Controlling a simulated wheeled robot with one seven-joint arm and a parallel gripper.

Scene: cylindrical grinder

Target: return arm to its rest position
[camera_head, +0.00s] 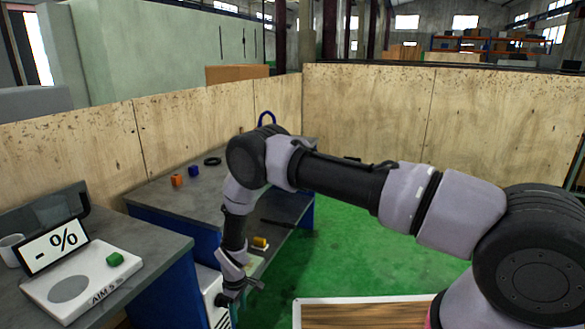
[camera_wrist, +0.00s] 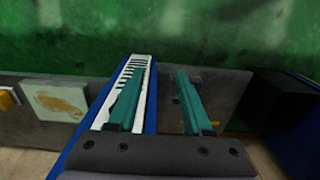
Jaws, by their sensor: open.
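My arm reaches from the right of the head view across to the left and bends down. My gripper (camera_head: 241,291) hangs low beside a white cabinet (camera_head: 211,290) at the end of the near bench. In the wrist view my gripper (camera_wrist: 160,78) has its two teal fingers apart, with nothing held between them. A white slatted panel with a blue edge (camera_wrist: 150,100) lies behind and beside the left finger.
The back bench (camera_head: 190,205) holds an orange piece (camera_head: 176,181), a blue piece (camera_head: 193,171) and a black ring (camera_head: 212,161). A yellow part (camera_head: 260,242) is near my forearm. Green floor (camera_head: 365,255) is open.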

